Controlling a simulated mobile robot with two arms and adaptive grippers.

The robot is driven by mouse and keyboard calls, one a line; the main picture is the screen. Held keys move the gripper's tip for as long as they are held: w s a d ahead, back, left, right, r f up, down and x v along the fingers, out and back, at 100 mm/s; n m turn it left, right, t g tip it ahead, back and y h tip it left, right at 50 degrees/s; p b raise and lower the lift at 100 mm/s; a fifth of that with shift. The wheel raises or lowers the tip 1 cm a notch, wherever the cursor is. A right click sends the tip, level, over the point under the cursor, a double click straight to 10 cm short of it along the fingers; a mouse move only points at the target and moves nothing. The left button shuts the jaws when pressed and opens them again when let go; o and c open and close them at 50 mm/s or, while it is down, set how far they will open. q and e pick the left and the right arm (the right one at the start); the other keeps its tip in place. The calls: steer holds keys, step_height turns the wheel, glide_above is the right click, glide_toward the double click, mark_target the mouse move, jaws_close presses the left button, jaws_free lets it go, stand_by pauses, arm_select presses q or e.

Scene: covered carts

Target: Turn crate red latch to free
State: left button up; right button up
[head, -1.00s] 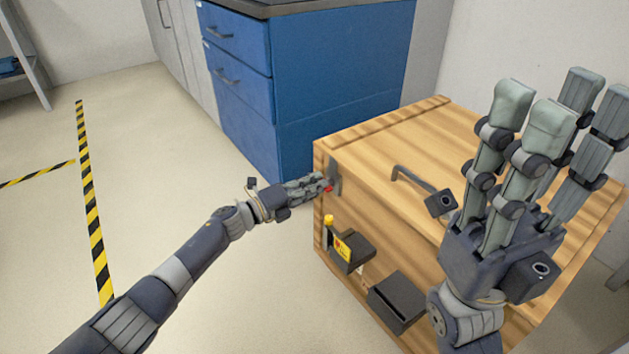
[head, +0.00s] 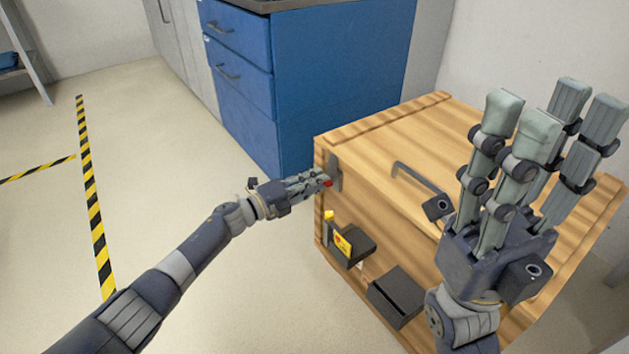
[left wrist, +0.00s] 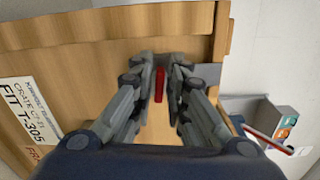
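The wooden crate (head: 410,150) stands on the floor with a grey latch plate (head: 334,172) near its upper left corner. The red latch (head: 327,182) shows at my left gripper's fingertips. In the left wrist view the red latch (left wrist: 160,85) lies between the fingers of my left gripper (left wrist: 160,72), which are close on either side. Whether they press on it I cannot tell. My right gripper (head: 555,115) is open and empty, fingers pointing up, in front of the crate's right part in the picture.
A blue cabinet (head: 330,80) stands behind. The floor (head: 150,190) to the left is free, with striped tape.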

arm_select(q)
steer(key=shift+o, duration=0.3)
steer(key=shift+s+a, duration=0.1)
steer(key=v, duration=1.1)
steer(key=shift+s+a, duration=0.2)
steer(key=shift+a, duration=0.15)
